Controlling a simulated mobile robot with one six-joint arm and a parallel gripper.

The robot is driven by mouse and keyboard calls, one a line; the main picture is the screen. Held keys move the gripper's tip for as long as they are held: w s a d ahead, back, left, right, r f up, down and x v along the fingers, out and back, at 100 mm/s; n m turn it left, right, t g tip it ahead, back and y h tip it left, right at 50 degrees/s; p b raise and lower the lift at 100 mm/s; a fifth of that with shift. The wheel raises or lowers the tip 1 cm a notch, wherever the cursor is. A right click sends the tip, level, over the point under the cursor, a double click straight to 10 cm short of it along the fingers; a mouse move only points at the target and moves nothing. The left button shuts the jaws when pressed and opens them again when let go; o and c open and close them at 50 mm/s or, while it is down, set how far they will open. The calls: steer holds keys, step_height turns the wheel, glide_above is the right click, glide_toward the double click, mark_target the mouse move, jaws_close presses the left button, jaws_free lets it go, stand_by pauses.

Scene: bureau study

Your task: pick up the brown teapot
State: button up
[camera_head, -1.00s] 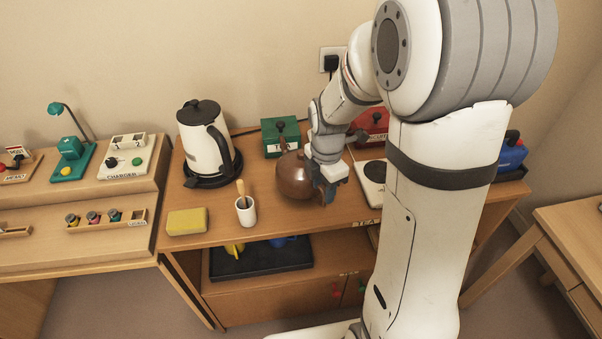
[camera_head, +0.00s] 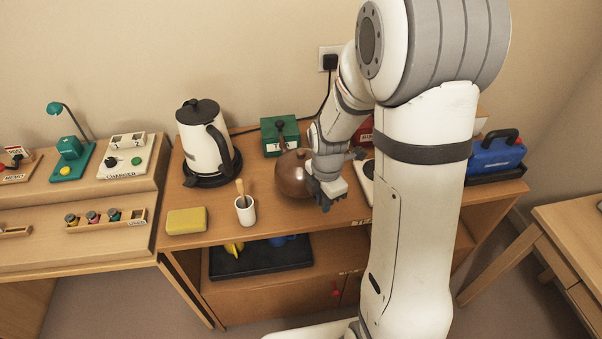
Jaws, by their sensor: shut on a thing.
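The brown teapot (camera_head: 291,176) stands on the wooden sideboard top (camera_head: 220,233), right of the white kettle and in front of the green box. It is round and glossy with a dark knob on its lid. My gripper (camera_head: 326,203) is at the teapot's right side, low near the sideboard's front edge. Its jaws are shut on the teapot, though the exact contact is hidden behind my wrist. I cannot tell whether the teapot's base touches the top.
A white kettle (camera_head: 203,142), a yellow sponge (camera_head: 187,221) and a white cup with a brush (camera_head: 246,211) stand to the left. A green box (camera_head: 280,136) is close behind. A blue case (camera_head: 497,152) stands at the far right. My arm hides part of the top.

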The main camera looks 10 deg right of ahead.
jaws_close()
